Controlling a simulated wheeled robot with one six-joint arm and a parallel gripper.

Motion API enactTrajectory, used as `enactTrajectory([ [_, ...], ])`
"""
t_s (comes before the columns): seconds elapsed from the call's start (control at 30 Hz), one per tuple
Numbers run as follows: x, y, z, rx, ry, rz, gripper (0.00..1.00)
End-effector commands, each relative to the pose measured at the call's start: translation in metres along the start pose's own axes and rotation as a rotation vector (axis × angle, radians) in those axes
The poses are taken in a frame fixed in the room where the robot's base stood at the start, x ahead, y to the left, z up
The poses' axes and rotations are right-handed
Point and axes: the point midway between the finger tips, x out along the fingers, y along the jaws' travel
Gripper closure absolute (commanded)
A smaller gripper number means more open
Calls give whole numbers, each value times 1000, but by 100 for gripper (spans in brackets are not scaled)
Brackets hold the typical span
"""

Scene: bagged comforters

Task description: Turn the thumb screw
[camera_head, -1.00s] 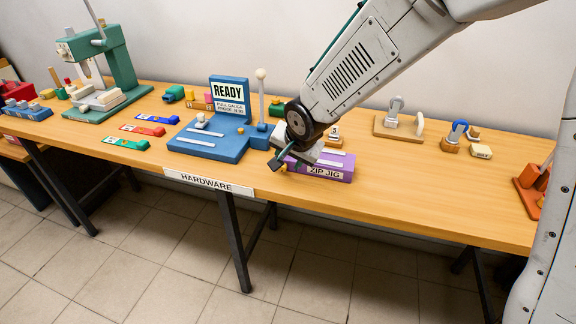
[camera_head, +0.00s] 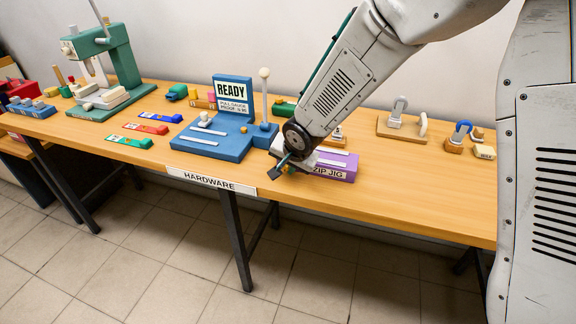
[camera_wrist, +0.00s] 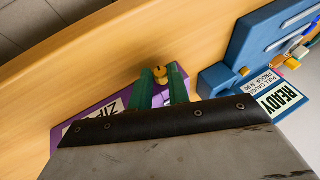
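The thumb screw (camera_wrist: 160,74) is a small brass-coloured knob at the end of the purple zip jig (camera_wrist: 97,121). The jig also shows on the bench in the head view (camera_head: 342,172), with its near-left end covered by my gripper (camera_head: 278,168). In the wrist view my gripper's two green fingers (camera_wrist: 162,83) stand apart, with the screw between their tips. Whether the fingers press on the screw cannot be told. The screw itself is hidden in the head view.
The blue READY gauge stand (camera_head: 222,140) is close to the left of my gripper, with a white-knobbed lever (camera_head: 264,95). A HARDWARE label (camera_head: 210,180) marks the bench's front edge. Clamps (camera_head: 398,115) stand to the right. The bench front there is clear.

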Motion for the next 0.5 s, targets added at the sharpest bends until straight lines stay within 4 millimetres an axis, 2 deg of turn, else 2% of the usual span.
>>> enactTrajectory([
  [0.27,0,-1,0,-12,0,42,100],
  [0.5,1,-5,0,-65,0,166,100],
])
